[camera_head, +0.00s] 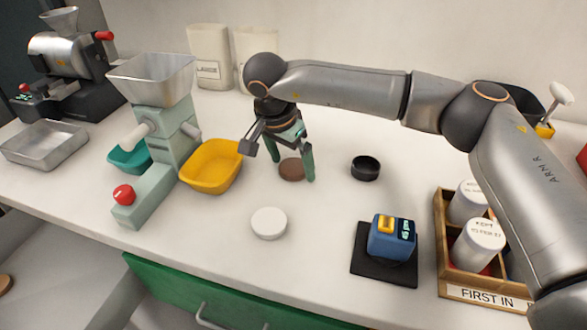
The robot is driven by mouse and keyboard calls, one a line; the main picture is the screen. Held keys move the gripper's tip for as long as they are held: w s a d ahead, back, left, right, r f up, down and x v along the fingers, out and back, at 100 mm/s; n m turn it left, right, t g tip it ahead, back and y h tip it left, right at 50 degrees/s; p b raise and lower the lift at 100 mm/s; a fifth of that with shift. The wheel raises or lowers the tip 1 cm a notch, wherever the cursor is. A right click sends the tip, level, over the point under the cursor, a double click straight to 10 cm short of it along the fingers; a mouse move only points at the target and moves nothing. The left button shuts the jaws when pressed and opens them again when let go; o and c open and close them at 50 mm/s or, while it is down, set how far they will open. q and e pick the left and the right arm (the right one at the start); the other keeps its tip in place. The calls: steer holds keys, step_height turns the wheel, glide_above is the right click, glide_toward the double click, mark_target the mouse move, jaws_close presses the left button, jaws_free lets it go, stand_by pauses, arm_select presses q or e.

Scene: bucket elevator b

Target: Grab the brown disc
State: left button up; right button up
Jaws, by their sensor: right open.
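The brown disc (291,169) lies flat on the white counter (330,240), a little right of the yellow tub. My right gripper (291,172) reaches over it from above, fingers pointing down. The gripper is open. Its green-tipped fingers show around the disc, one at the disc's left and one at its right, and the disc shows between them. I cannot tell whether either finger touches it. My left gripper does not show.
A yellow tub (211,167) and a green bucket machine (160,120) stand to the left. A black round dish (365,168) lies right of the disc and a white disc (269,223) in front. A blue device (391,238) and wooden crate (443,235) stand at right.

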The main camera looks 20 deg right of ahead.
steer(key=c, duration=1.3)
